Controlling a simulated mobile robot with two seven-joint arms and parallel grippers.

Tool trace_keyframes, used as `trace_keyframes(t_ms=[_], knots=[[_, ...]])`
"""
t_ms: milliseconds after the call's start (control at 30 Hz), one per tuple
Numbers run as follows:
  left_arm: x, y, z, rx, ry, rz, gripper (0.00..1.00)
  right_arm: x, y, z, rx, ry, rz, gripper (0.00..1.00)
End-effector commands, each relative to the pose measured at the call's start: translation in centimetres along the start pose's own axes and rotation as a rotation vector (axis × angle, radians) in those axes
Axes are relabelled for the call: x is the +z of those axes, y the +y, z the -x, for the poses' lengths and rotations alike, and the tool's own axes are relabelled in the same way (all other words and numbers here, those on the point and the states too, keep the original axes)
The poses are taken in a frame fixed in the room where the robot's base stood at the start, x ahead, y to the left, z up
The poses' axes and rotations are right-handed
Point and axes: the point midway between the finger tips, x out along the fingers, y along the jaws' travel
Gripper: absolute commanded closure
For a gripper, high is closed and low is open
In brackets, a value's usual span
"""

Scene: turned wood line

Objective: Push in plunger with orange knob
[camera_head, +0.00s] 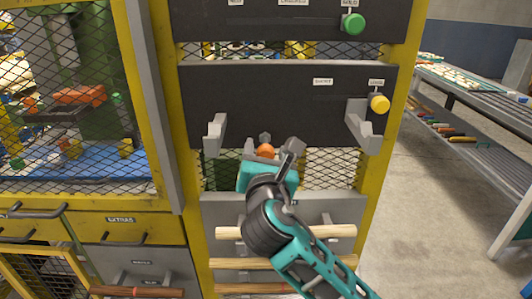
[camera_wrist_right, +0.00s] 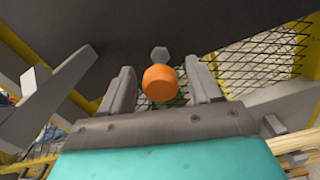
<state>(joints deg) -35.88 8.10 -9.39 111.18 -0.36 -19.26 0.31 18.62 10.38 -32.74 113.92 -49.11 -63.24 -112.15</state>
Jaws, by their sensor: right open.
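The orange knob (camera_head: 265,151) shows just beyond my right gripper (camera_head: 271,153), below the middle dark panel. It is a round orange cap in the right wrist view (camera_wrist_right: 163,84). There it sits between the two grey fingers of my right gripper (camera_wrist_right: 161,80), with a gap on both sides. The fingers are open and do not appear to touch it. A small grey faceted piece (camera_wrist_right: 159,54) shows just past the knob; I cannot tell whether it is part of the plunger. The plunger's rod is hidden. My left gripper is not in view.
Grey brackets (camera_head: 216,133) and (camera_head: 362,126) stick out on either side. Wooden rods (camera_head: 335,231) lie below. Yellow-framed mesh (camera_head: 345,170) is behind.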

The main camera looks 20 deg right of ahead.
Motion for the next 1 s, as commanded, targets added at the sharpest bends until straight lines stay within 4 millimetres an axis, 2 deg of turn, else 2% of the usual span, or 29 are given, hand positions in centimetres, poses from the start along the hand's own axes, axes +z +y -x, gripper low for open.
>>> trace_keyframes(t_ms=[67, 700, 1000], knots=[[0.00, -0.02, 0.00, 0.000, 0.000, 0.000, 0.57, 0.01, 0.01, 0.02, 0.000, 0.000, 0.000, 0.37], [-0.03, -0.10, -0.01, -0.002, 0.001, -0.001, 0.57, 0.03, 0.02, 0.06, 0.001, -0.001, 0.000, 0.99], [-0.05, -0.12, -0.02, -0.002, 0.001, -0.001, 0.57, 0.08, 0.03, -0.33, 0.000, -0.003, 0.000, 1.00]])
